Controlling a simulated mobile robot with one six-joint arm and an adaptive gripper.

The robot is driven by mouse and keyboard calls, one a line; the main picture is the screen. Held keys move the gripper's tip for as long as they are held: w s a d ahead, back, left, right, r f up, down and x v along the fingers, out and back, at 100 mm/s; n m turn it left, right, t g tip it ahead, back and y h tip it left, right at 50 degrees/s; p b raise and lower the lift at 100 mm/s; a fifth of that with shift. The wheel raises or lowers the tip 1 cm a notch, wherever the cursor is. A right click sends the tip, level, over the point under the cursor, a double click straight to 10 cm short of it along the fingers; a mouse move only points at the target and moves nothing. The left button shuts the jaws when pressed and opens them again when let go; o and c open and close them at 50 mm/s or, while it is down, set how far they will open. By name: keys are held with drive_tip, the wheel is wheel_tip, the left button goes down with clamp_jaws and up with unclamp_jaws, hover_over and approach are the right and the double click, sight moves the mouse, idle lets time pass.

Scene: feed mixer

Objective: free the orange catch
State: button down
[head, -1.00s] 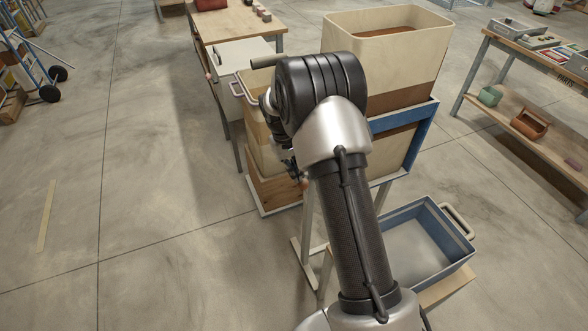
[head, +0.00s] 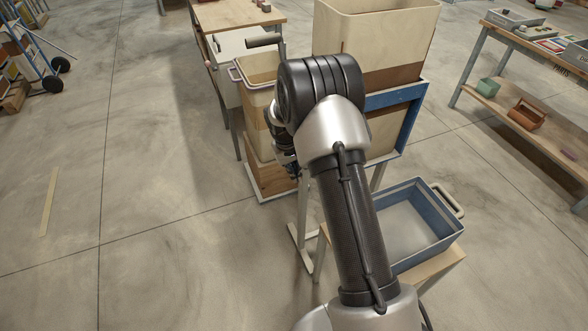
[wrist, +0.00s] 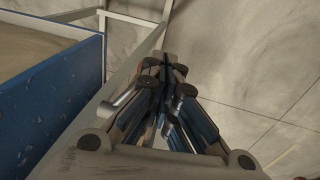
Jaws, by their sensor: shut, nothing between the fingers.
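I cannot make out the orange catch in either view. In the head view my arm covers much of the front of the feed mixer, with its tall cream and brown hopper (head: 405,35) and blue frame (head: 398,97). My gripper (head: 290,168) is partly hidden below my arm, beside the frame and close to a wooden box under a cream bin (head: 258,95). In the wrist view my gripper (wrist: 168,62) has its fingertips together and empty. A blue panel (wrist: 50,105) stands left of it, and a pale metal bar (wrist: 150,42) lies beyond the fingertips.
A blue tray (head: 447,243) sits on a low wooden stand at the right. A parts bench (head: 535,50) is at the far right.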

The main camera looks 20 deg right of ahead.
drive_tip(key=shift+s+f, duration=0.15)
drive_tip(key=shift+f, duration=0.6)
drive_tip(key=s+a+r+p, duration=0.3)
drive_tip(key=s+r, duration=0.4)
drive_tip(key=s, duration=0.3)
drive_tip(key=shift+a+p, duration=0.25)
drive_tip(key=shift+p, duration=0.1)
drive_tip(key=shift+s+r, duration=0.1)
